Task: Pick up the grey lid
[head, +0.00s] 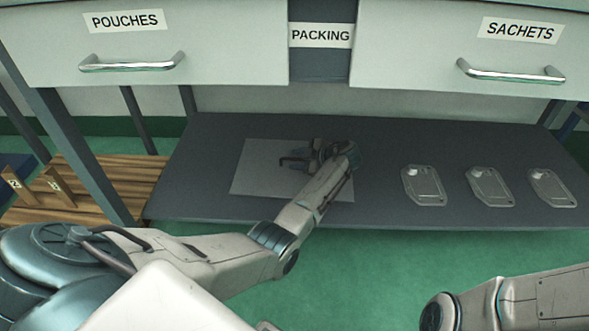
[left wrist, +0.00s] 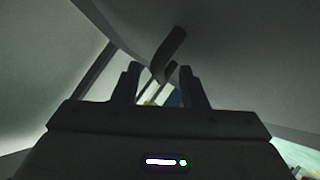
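My left gripper (head: 284,161) is over the pale sheet on the shelf, well left of the lids. In the left wrist view its two fingers (left wrist: 160,88) stand apart, with a gap between them. A dark bar (left wrist: 170,50) shows beyond the fingertips; I cannot tell what it is. My right gripper is out of view.
The dark shelf (head: 385,150) sits low under two drawers, POUCHES (head: 125,50) and SACHETS (head: 510,55), with a PACKING label (head: 321,36) between. The pale sheet (head: 250,182) is bare at its left. A table leg (head: 80,150) and wooden slats (head: 120,178) stand left.

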